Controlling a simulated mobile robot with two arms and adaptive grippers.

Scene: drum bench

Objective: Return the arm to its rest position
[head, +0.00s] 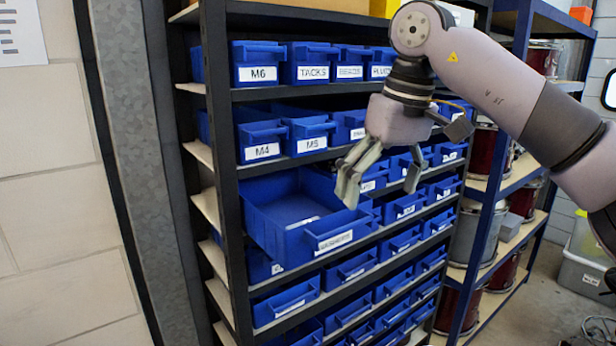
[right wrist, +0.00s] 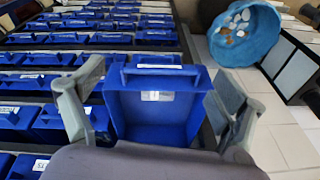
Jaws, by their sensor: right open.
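My right arm reaches in from the right in the head view. Its gripper (head: 381,184) hangs in front of the bin rack, fingers spread, with nothing between them. In the right wrist view the open fingers (right wrist: 155,85) stand to either side of a blue bin. This large blue bin (head: 270,208) sticks out of the rack to the lower left of my gripper in the head view; it also shows in the right wrist view (right wrist: 160,128). A small pale piece lies in it, and its front label is too blurred to read. My left gripper is out of view.
The dark rack (head: 226,200) holds rows of blue bins, some labelled M6 (head: 262,65), TACKS and M4. Blue shelving with red drums (head: 480,155) stands to the right. A round blue tub (right wrist: 246,42) with small pale pieces shows in the right wrist view.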

